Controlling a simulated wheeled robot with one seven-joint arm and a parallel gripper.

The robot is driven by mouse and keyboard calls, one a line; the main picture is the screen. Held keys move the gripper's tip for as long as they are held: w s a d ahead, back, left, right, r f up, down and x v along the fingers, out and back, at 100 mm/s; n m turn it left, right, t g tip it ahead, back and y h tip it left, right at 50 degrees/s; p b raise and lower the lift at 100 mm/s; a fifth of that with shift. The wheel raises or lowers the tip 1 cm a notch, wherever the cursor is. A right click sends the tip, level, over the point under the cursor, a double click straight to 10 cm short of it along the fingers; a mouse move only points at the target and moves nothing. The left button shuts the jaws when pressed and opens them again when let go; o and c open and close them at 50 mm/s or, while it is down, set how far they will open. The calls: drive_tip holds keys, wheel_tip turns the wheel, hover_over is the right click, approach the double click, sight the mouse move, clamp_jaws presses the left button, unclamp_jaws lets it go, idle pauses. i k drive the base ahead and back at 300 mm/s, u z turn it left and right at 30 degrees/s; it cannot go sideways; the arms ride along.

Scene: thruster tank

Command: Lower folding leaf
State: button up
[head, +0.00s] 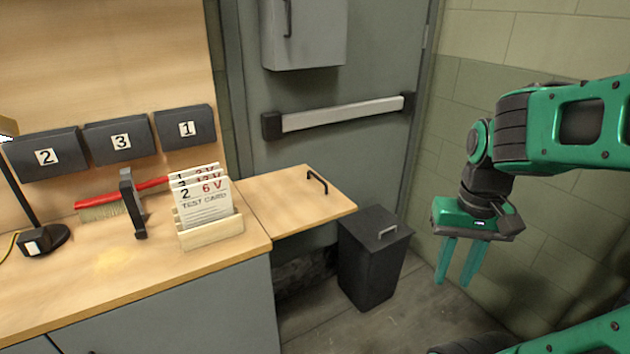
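The folding leaf (275,199) is a light wooden panel at the right end of the wooden bench (120,268). It stands out roughly level with the bench top. A dark handle (317,181) is fixed on it near its outer right edge. My gripper (453,282) hangs to the right of the leaf, apart from it, with its green fingers pointing down. A gap shows between the fingers and nothing is held. The leaf's underside and any support are hidden.
A dark lidded bin (372,262) stands on the floor below the leaf's right end. A card holder (211,232) with test cards sits beside the leaf's left edge. A grey door with a push bar (340,114) is behind. Clear floor lies right of the bin.

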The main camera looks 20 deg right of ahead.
sight(286, 202)
drive_tip(key=u, duration=0.05)
drive_tip(key=k, duration=0.25)
drive_tip(key=z, duration=0.15)
drive_tip(key=i, duration=1.1)
drive_tip(key=u, duration=0.35)
